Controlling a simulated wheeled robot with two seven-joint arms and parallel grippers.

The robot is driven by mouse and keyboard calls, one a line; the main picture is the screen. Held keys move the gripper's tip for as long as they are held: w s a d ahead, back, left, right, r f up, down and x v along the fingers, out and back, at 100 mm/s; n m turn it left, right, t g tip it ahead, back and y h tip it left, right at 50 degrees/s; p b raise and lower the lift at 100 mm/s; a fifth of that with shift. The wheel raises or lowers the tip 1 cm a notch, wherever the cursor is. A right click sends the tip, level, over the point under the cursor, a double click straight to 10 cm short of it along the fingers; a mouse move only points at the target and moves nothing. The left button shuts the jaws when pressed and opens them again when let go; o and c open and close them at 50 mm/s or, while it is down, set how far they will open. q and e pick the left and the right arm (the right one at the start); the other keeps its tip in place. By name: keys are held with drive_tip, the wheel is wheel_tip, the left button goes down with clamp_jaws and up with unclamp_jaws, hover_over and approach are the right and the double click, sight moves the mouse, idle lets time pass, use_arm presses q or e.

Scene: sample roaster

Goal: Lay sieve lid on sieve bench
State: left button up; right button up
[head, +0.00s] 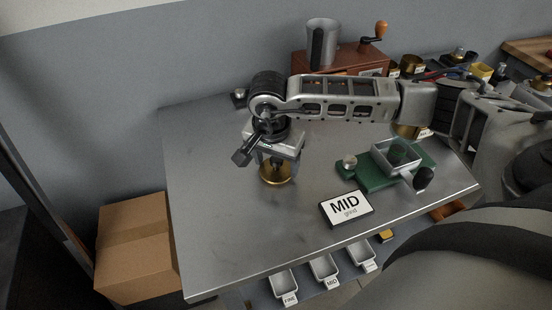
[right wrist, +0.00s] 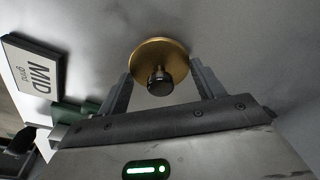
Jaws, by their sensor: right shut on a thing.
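The sieve lid, a round brass disc with a dark knob, shows in the head view (head: 277,174) at the middle-left of the grey steel bench (head: 215,230). In the right wrist view the lid (right wrist: 150,50) sits between the two fingers, its knob toward the camera. My right gripper (head: 277,163) points down over it and is shut on it. I cannot tell whether the lid touches the bench top. My left gripper is not in view.
Small labelled trays (head: 324,268) are along the front edge. A grinder (head: 338,60) is at the back. The bench's left part is bare. A cardboard box (head: 137,240) is below left.

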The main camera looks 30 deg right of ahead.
sight(273, 176)
drive_tip(key=shift+f, duration=0.2)
drive_tip(key=o, duration=1)
drive_tip(key=shift+r, duration=0.1)
drive_tip(key=shift+r, duration=0.2)
wheel_tip(273, 176, up, 12)
drive_tip(key=s+a+b, duration=0.1)
drive_tip(key=shift+a, duration=0.25)
drive_tip(key=shift+s+f, duration=0.1)
drive_tip(key=shift+f, duration=0.05)
